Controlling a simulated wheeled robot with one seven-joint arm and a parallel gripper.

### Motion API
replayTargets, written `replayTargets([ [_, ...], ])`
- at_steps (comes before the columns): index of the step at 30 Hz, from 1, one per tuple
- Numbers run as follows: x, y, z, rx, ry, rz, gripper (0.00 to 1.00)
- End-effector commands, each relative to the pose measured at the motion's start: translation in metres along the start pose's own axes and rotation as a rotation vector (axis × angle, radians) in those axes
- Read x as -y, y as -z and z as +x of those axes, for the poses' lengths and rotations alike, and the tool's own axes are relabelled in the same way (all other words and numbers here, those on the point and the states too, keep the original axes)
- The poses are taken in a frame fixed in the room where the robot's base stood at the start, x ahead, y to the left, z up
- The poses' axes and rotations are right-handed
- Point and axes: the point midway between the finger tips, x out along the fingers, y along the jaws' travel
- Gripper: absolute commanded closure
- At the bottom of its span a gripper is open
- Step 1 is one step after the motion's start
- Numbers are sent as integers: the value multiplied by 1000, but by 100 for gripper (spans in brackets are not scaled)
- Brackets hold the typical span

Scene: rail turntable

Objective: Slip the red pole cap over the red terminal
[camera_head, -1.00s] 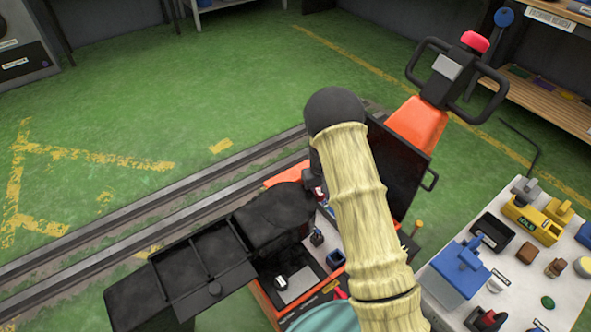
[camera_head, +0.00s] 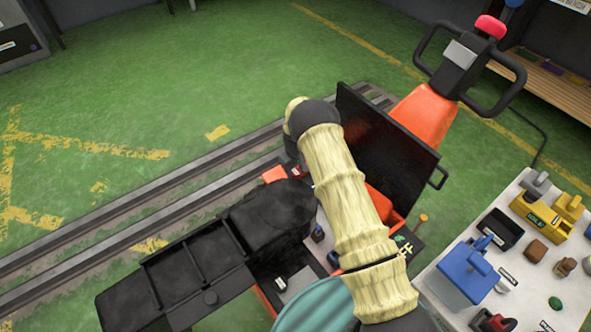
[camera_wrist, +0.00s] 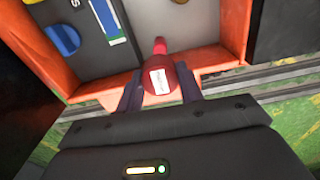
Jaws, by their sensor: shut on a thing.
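The red pole cap (camera_wrist: 161,84) has a white label and a narrower red end pointing up the wrist view. My gripper (camera_wrist: 160,74) is shut on it, with a dark finger on either side. The cap is over or close to the near orange wall of the vehicle's open compartment (camera_wrist: 210,55); I cannot tell its height. I cannot make out the red terminal for certain in either view. In the head view, my arm hides most of the gripper and the cap.
The compartment holds a grey-topped block (camera_wrist: 88,50) with a blue round knob (camera_wrist: 62,39). A raised black lid (camera_head: 385,130) stands beside my arm. A white table (camera_head: 520,280) at right carries a blue box (camera_head: 462,275) and several small items. Rails (camera_head: 120,215) cross the green floor.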

Motion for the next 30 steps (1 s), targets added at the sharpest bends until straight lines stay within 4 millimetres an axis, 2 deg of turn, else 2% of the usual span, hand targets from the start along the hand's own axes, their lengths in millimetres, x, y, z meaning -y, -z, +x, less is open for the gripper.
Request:
replayTargets([
  [11, 0, 0, 3, 0, 0, 1, 82],
  [30, 0, 0, 42, 0, 0, 0, 82],
])
